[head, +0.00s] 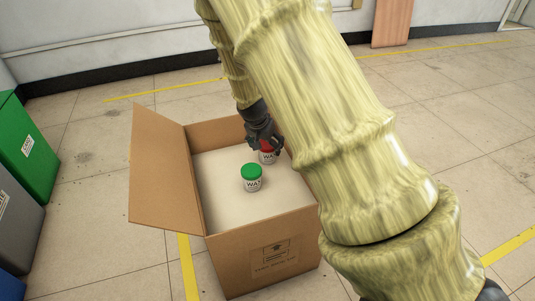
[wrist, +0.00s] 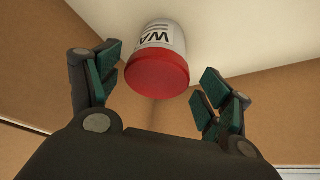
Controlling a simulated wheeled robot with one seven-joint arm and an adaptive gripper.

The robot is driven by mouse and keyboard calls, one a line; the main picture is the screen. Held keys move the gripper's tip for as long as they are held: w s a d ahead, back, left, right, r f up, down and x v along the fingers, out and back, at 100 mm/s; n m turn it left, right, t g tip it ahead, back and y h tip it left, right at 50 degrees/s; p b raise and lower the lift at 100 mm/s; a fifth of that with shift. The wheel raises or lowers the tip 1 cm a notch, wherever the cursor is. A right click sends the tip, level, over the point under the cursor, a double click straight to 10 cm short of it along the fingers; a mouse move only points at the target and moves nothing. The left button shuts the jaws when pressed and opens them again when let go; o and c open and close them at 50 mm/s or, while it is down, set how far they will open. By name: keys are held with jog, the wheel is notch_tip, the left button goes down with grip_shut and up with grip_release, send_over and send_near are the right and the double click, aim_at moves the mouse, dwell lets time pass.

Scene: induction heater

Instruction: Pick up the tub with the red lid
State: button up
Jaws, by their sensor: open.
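The tub with the red lid (wrist: 157,74) is white with dark lettering and stands on the pale surface inside the cardboard box. In the head view this tub (head: 267,156) is partly hidden behind my gripper (head: 262,138). In the wrist view my gripper (wrist: 158,88) is open, with one finger on each side of the red lid. Gaps show between both fingers and the tub, so it is not held.
A tub with a green lid (head: 252,178) stands nearer the front in the same cardboard box (head: 262,262). The box's left flap (head: 160,172) is folded outward. Green and grey bins (head: 28,150) stand at the far left. The floor around is mostly clear.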

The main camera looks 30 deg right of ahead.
jog(key=b+x, duration=0.3)
jog(key=x, duration=0.2)
jog(key=shift+s, duration=0.1)
jog(key=shift+r, duration=0.15)
jog(key=c, duration=1.2)
